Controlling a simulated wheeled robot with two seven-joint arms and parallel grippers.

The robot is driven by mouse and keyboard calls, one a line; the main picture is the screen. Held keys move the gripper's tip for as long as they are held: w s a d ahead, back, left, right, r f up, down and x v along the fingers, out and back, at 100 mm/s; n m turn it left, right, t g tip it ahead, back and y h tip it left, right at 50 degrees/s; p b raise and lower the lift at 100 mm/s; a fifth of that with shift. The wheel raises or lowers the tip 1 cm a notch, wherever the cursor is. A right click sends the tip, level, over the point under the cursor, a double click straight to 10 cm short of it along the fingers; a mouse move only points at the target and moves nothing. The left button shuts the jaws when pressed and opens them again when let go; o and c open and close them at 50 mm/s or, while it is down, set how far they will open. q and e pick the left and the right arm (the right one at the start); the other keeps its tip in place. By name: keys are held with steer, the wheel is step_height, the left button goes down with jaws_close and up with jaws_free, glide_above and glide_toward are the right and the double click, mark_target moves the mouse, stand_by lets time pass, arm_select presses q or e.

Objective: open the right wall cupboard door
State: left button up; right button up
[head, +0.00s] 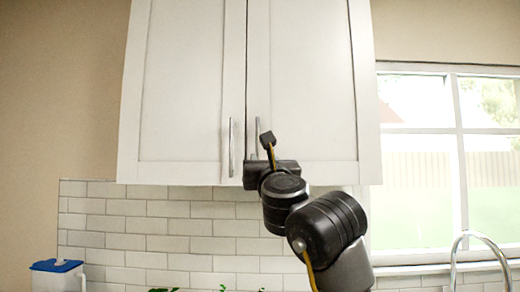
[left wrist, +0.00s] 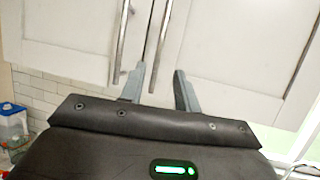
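The right wall cupboard door (head: 310,80) is white and shut. Its upright metal bar handle (head: 256,125) is near its left edge, and the handle also shows in the left wrist view (left wrist: 163,35). My left gripper (head: 270,170) is at the lower end of this handle in the head view, its fingers hidden behind its own body. In the left wrist view the left gripper (left wrist: 160,82) is open, with the handle's lower part between the two fingers, nearer the left one. I cannot tell whether they touch. My right gripper is in neither view.
The left cupboard door (head: 190,80) is shut, its handle (head: 231,147) close beside the right one. A window (head: 440,160) is at the right, above a curved tap (head: 480,238). A blue-lidded container (head: 57,275) stands at the lower left. White tiles (head: 150,225) lie below the cupboard.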

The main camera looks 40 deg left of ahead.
mark_target(258, 148)
arm_select(q)
steer(key=p+x, duration=0.5)
steer(key=x, duration=0.5)
steer(key=shift+r, duration=0.1)
steer(key=shift+w+a, duration=0.25)
jaws_close()
